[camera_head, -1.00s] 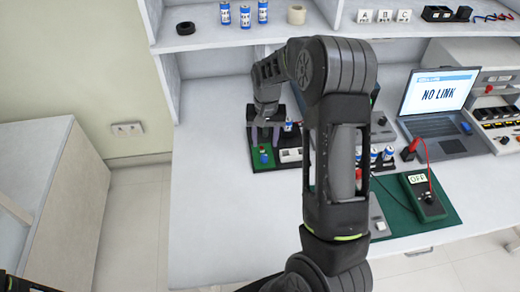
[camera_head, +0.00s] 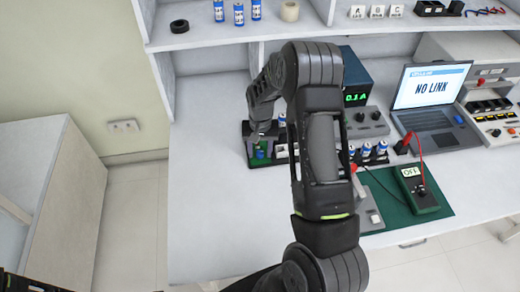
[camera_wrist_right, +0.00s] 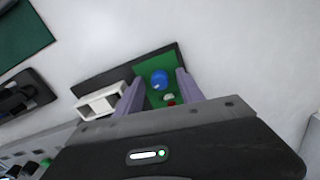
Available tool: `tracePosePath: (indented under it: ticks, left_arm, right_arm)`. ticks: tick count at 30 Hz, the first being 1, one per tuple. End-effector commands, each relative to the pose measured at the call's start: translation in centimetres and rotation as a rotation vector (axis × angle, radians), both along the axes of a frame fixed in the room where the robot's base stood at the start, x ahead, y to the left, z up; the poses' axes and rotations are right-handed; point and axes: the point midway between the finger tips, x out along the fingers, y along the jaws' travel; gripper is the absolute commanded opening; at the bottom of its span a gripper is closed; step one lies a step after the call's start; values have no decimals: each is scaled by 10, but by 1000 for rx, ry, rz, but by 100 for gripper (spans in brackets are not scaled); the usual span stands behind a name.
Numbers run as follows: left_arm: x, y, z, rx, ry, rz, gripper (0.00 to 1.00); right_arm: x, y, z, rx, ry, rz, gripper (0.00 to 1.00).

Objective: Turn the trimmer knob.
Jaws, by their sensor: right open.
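The trimmer knob (camera_wrist_right: 159,78) is a small blue knob on a green board (camera_wrist_right: 147,70) set in a dark base. In the head view, the blue knob (camera_head: 260,154) shows just below my right gripper (camera_head: 262,140). In the right wrist view, the two pale fingers of my right gripper stand apart, one on each side of the knob. The knob lies between them in the picture; I cannot tell whether either finger touches it. A small red part and a pale part sit on the board near the knob.
A white block (camera_wrist_right: 101,101) sits beside the green board. My right arm covers the bench middle. To its right are a power supply reading 0.1 A (camera_head: 357,97), a green meter (camera_head: 418,190) on a green mat (camera_head: 380,185), and a laptop (camera_head: 430,95) reading NO LINK.

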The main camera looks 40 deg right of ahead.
Motion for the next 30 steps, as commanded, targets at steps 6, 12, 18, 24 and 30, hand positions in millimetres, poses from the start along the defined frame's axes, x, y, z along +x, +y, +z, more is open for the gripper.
tracePosePath:
  ticks: [6,12,18,24,30]
  left_arm:
    - [0,0,0,0,0,0,50]
    - [0,0,0,0,0,0,50]
    - [0,0,0,0,0,0,50]
    - [0,0,0,0,0,0,50]
    - [1,0,-6,-1,-1,-1,50]
  right_arm:
    - [0,0,0,0,0,0,38]
    - [0,0,0,0,0,0,21]
    - [0,0,0,0,0,0,5]
    - [0,0,0,1,1,0,0]
    - [0,0,-2,0,0,23,0]
